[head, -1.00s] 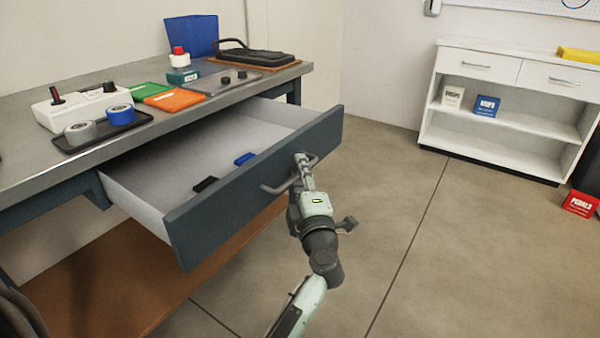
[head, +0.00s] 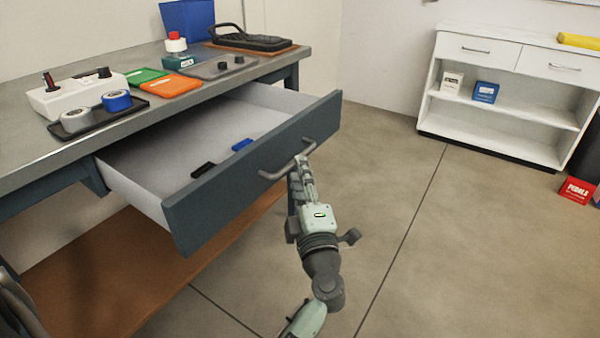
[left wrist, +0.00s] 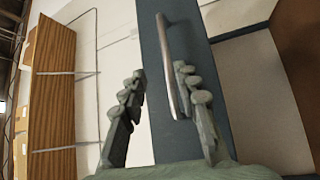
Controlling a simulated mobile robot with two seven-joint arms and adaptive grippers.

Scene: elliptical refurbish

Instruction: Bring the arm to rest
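My left gripper (head: 302,168) is just in front of the grey bar handle (head: 275,174) of the open drawer. In the left wrist view its two fingers are spread wide around an empty gap (left wrist: 158,72). The handle (left wrist: 168,55) shows beyond the fingertips, nearer the right finger, and does not look gripped. Whether a finger touches it I cannot tell. The drawer's dark blue front (head: 225,195) is pulled well out from the workbench. My right gripper is in neither view.
A black and a blue piece (head: 242,145) lie in the drawer. The workbench top (head: 25,150) holds a white control box (head: 70,97), tape rolls, coloured plates and a blue bin (head: 187,18). A white shelf unit (head: 500,155) stands at the back right. Open floor (head: 440,260) lies right of my arm.

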